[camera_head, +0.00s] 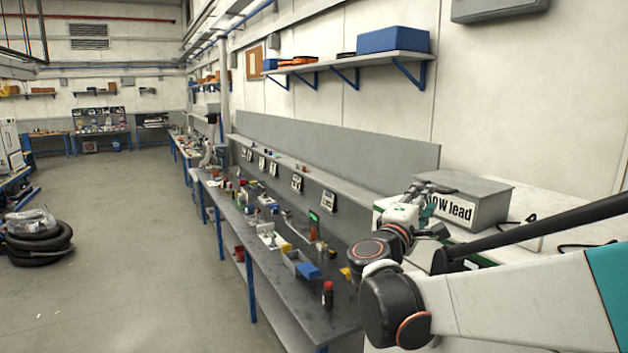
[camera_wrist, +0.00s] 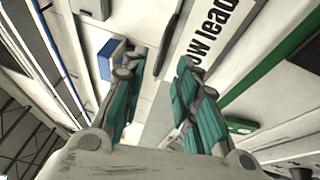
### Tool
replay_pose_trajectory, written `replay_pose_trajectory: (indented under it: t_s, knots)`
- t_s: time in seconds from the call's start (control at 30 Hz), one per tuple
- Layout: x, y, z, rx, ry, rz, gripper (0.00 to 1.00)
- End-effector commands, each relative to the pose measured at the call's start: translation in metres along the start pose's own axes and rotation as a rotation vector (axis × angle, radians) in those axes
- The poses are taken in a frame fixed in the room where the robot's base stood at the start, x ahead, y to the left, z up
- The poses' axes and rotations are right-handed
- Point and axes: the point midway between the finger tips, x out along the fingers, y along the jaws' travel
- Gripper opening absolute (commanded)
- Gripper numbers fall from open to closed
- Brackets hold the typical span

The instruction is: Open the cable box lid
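The cable box (camera_head: 485,211) is a grey box at the right in the head view, on a white surface, with a label ending in "OW lead" on its front. Its flat grey lid (camera_head: 478,183) lies closed on top. My gripper (camera_head: 428,193) is at the box's left front corner and covers part of the label. The box's label (camera_wrist: 212,32) shows behind the right finger. Whether a finger touches the box or lid, I cannot tell.
A long dark workbench (camera_head: 335,292) with small parts and bins runs left of my arm. A shelf (camera_head: 352,57) with a blue crate (camera_head: 393,40) hangs above. Black cables (camera_head: 590,246) lie right of the box. The floor (camera_head: 140,230) at left is mostly clear.

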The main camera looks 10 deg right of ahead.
Motion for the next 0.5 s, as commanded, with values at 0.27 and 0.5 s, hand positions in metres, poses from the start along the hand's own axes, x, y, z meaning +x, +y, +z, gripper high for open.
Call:
replay_pose_trajectory:
  t_s: [0.27,0.5]
  knots:
    - [0.048,0.001,0.000,-0.001,-0.002,0.000,0.28]
    - [0.062,0.000,0.000,0.000,0.000,0.000,0.28]
